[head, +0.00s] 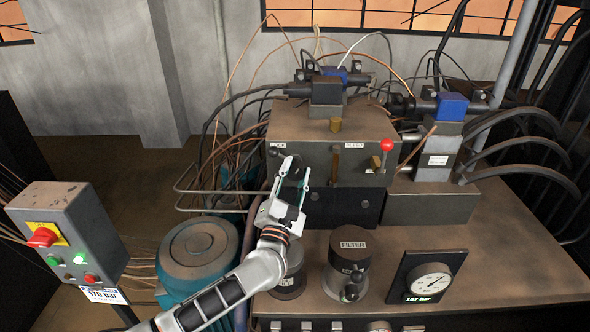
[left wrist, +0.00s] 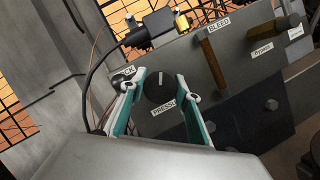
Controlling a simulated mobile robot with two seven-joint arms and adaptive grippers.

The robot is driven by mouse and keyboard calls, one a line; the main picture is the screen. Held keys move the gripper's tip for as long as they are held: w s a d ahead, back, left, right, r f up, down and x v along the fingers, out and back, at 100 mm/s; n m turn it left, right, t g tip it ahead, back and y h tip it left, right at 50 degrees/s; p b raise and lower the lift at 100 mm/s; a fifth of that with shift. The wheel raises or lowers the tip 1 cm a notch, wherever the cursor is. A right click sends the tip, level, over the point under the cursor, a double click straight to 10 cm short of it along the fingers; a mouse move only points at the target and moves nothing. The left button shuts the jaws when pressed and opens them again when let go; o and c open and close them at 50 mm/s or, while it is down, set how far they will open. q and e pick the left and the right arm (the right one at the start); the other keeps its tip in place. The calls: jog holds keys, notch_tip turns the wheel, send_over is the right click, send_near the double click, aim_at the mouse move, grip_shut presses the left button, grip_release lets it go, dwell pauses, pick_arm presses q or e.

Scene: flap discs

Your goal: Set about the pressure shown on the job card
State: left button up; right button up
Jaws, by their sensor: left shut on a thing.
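My left gripper (head: 292,174) reaches up to the front of the grey valve block (head: 350,130). In the left wrist view its fingers (left wrist: 161,88) are shut around a dark round knob (left wrist: 159,92) with a white pointer mark near its top. The label under the knob reads "PRESSU…", the rest hidden by a finger. The job card (head: 103,295) below the control box is partly cut off by glare and size; it seems to read 170 bar. The round gauge (head: 431,283) at the right has a green readout that looks like 187 bar. My right gripper is out of view.
A filter canister (head: 348,262) stands on the bench below. A control box (head: 68,237) with a red switch is at the left. Hoses and cables crowd the back.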

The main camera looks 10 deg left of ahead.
pick_arm(q)
jog(key=shift+m+g+h, duration=0.5)
jog(key=shift+m, duration=1.4)
jog(key=o, duration=1.1)
jog(key=v, duration=1.2)
